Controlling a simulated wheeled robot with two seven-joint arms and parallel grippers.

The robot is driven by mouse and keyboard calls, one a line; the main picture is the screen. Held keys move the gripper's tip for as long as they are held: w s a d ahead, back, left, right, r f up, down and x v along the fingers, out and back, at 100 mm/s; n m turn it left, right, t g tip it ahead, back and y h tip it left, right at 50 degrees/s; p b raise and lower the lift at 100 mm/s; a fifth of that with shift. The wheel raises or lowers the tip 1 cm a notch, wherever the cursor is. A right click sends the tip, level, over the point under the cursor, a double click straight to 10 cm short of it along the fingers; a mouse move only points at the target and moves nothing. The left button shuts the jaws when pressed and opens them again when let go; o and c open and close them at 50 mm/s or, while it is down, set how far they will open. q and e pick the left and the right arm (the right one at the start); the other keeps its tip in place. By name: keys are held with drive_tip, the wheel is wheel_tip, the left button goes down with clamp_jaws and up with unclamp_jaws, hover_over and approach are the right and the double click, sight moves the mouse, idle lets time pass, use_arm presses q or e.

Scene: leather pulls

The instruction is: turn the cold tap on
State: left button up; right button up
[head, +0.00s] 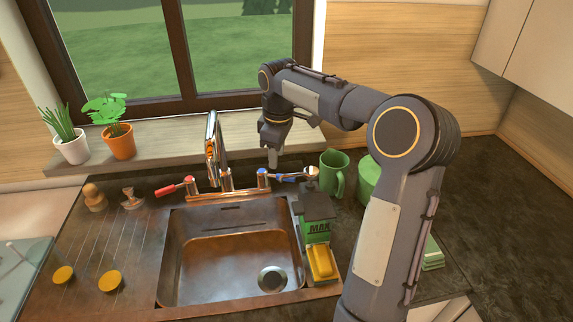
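The copper mixer tap (226,180) stands behind the sink, with its tall spout over the basin. Its cold lever (288,177), marked blue, sticks out to the right. Its red hot lever (170,189) sticks out to the left. No water shows from the spout. My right gripper (272,160) points down just behind and above the base of the cold lever, close to it. I cannot tell whether it touches the lever, or how far its fingers are apart. My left gripper is not in view.
A copper sink (230,245) lies in front. Potted plants (119,141) stand on the windowsill.

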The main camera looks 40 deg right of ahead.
drive_tip(key=g, duration=0.1)
approach(276, 176)
drive_tip(key=s+d, duration=0.1)
drive_tip(key=d+f, duration=0.1)
drive_tip(key=shift+s+d+n, duration=0.4)
drive_tip(key=shift+d+f, duration=0.1)
drive_tip(key=shift+f, duration=0.2)
wheel_tip(276, 176, down, 7)
drive_tip(key=shift+f+p, duration=0.1)
drive_tip(key=shift+p, duration=0.6)
clamp_jaws()
